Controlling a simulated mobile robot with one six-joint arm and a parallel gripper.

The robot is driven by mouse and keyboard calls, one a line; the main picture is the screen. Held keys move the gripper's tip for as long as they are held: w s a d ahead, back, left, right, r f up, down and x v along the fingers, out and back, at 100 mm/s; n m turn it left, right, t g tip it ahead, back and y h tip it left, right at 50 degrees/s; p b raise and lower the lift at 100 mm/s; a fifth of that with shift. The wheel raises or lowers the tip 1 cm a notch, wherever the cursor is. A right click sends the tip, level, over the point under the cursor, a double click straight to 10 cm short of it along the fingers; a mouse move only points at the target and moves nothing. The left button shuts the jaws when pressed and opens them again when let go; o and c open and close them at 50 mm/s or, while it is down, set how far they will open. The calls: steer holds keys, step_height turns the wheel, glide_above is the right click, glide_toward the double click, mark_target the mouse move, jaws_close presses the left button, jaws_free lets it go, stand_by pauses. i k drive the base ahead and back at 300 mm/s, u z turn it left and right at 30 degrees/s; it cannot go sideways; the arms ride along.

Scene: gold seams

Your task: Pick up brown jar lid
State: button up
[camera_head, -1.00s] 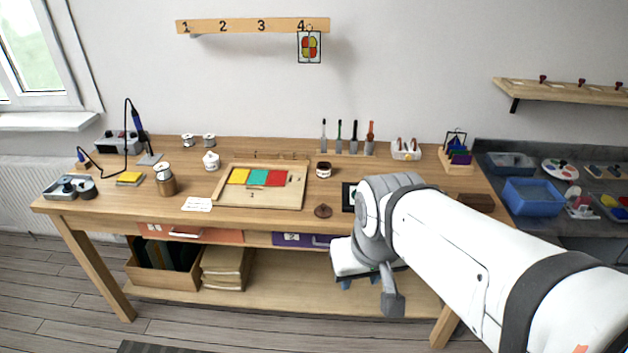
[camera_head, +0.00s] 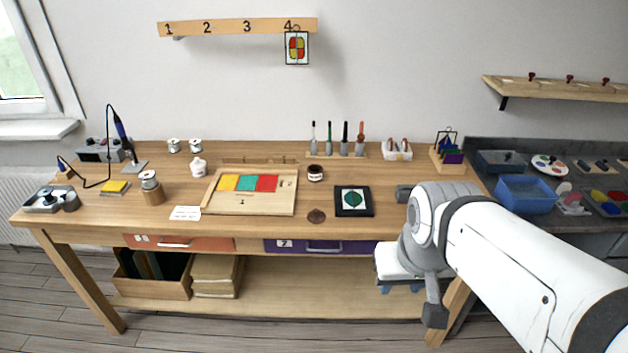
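The brown jar lid (camera_head: 316,216) lies on the wooden workbench (camera_head: 380,170) near its front edge, between the wooden tray and a black-framed picture. It looks small, round and dark brown. A small dark jar with a pale label (camera_head: 315,173) stands behind it. My white and grey arm (camera_head: 500,235) reaches in from the right, at the bench's front right. The arm is to the right of the lid and apart from it. I cannot make out my gripper's fingers in this view.
The wooden tray (camera_head: 224,208) with coloured panels lies left of the lid. The black-framed green leaf picture (camera_head: 353,201) lies right of it. Brushes or tools (camera_head: 345,140) stand upright at the back. Purple (camera_head: 285,246) and orange (camera_head: 208,243) drawers sit below the benchtop.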

mark_target(316, 216)
steer(key=u, duration=0.05)
steer(key=i, duration=1)
steer(key=z, duration=0.05)
